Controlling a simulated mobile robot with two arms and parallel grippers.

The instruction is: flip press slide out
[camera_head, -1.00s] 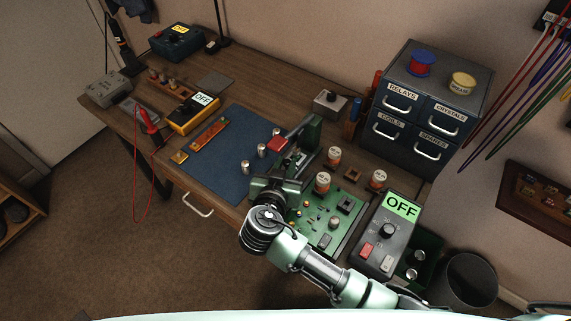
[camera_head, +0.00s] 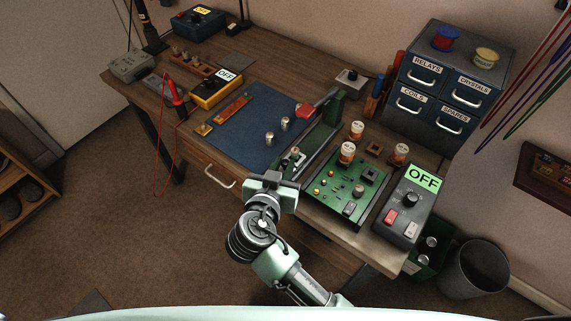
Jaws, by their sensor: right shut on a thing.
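A green press (camera_head: 334,106) with a red-ended lever (camera_head: 305,111) stands on the bench. Its long green base runs toward the bench's front edge, and a slide (camera_head: 290,165) extends at its front end. A small pale part (camera_head: 297,154) shows on the slide. My right gripper (camera_head: 276,180) is at the slide's front end, over the bench edge, and is shut on it; the jaw contact is mostly hidden. My left gripper is out of view.
Metal cans (camera_head: 270,138) stand on the blue mat (camera_head: 240,142) left of the press. A green circuit board (camera_head: 345,188), orange-labelled cans (camera_head: 357,130) and a grey box marked OFF (camera_head: 411,200) are to the right. A drawer cabinet (camera_head: 440,90) stands behind.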

